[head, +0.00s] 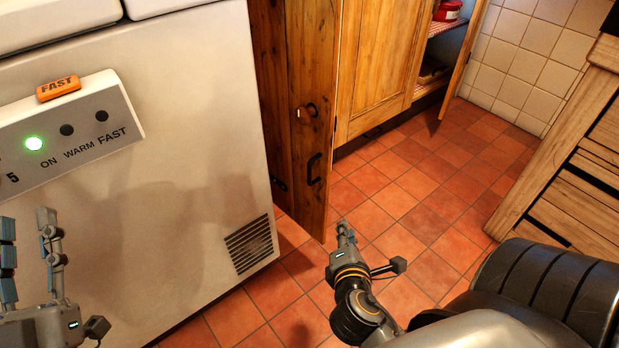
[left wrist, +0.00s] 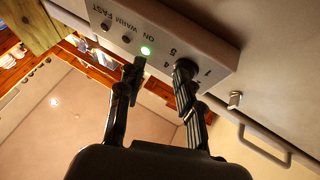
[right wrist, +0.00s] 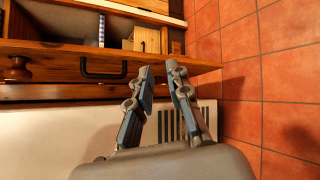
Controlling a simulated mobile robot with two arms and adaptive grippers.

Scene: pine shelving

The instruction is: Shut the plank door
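The plank door (head: 310,210) stands open beside the white freezer in the head view, with a round knob and a black pull handle (head: 313,168) on its face. In the right wrist view the black handle (right wrist: 104,68) lies left of the fingers, and the cupboard interior shows beyond the door. My right gripper (head: 343,230) is low by the door's free lower edge; in the right wrist view its fingers (right wrist: 160,68) are apart with nothing between them. I cannot tell whether they touch the door. My left gripper (head: 28,225) is open and empty in front of the freezer (left wrist: 158,68).
The freezer (head: 180,150) fills the left side. A panelled cupboard door (head: 380,60) is behind the plank door, with an open shelf (head: 440,28) further right. A wooden drawer unit (head: 570,180) stands at right. The tiled floor (head: 420,200) between is clear.

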